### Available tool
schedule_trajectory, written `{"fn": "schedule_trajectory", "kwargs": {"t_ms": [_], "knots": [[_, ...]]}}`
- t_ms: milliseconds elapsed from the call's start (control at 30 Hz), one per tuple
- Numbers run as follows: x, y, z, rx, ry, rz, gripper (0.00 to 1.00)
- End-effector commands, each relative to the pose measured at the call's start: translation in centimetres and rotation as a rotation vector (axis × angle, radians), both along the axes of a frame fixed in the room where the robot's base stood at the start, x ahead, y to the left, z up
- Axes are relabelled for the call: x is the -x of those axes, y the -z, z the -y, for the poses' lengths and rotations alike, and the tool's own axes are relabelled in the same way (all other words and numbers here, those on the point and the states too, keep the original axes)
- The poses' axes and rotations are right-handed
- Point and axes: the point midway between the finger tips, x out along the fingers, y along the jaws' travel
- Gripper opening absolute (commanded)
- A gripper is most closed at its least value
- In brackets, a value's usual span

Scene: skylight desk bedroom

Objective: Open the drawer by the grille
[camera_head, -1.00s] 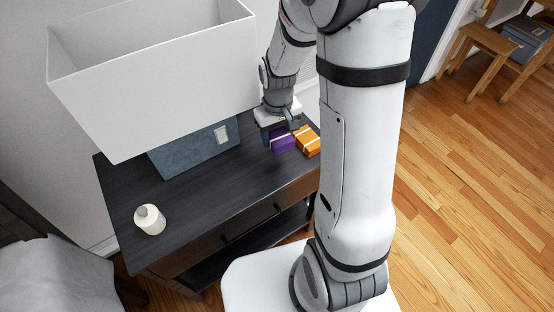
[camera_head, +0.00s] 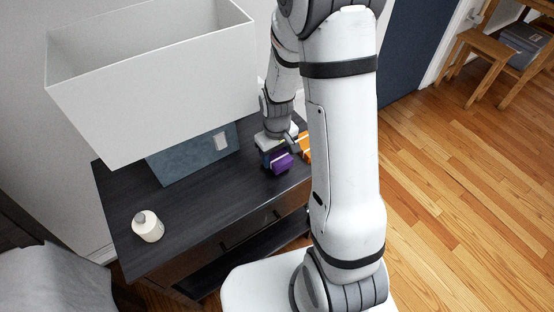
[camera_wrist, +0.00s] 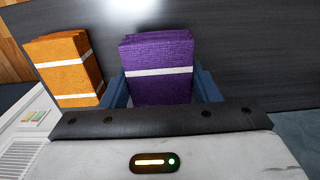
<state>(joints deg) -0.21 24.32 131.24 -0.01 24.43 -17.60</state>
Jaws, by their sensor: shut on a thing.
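The dark nightstand (camera_head: 118,205) has a drawer front (camera_head: 210,250) with dark handles, seen from above. The drawer looks shut, though my arm hides its right end. In the wrist view, blue fingers (camera_wrist: 161,90) flank the purple box (camera_wrist: 160,55). I cannot tell whether it touches the top. A white slatted grille (camera_wrist: 20,158) shows at lower left in the wrist view; my arm hides that area in the head view.
A large white lampshade (camera_head: 150,95) overhangs the nightstand near a blue-grey block (camera_head: 190,160). The nightstand's middle is clear.

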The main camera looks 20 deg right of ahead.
Motion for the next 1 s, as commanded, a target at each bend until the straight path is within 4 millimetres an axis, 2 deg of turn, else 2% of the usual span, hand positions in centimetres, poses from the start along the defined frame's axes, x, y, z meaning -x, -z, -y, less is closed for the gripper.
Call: {"fn": "schedule_trajectory", "kwargs": {"t_ms": [33, 167, 667, 700, 933, 1000], "knots": [[0.1, 1.0, 0.0, 0.0, 0.0, -0.005, 0.34], [0.0, 2.2, 0.0, 0.0, 0.0, -0.002, 0.34], [0.0, 3.1, -0.1, 0.0, -0.001, 0.0, 0.34], [0.0, 2.9, -0.1, 0.0, -0.001, 0.0, 0.58], [0.0, 2.9, -0.1, 0.0, -0.002, 0.0, 0.77], [0.0, 2.9, -0.1, 0.0, -0.002, 0.0, 0.78]]}}
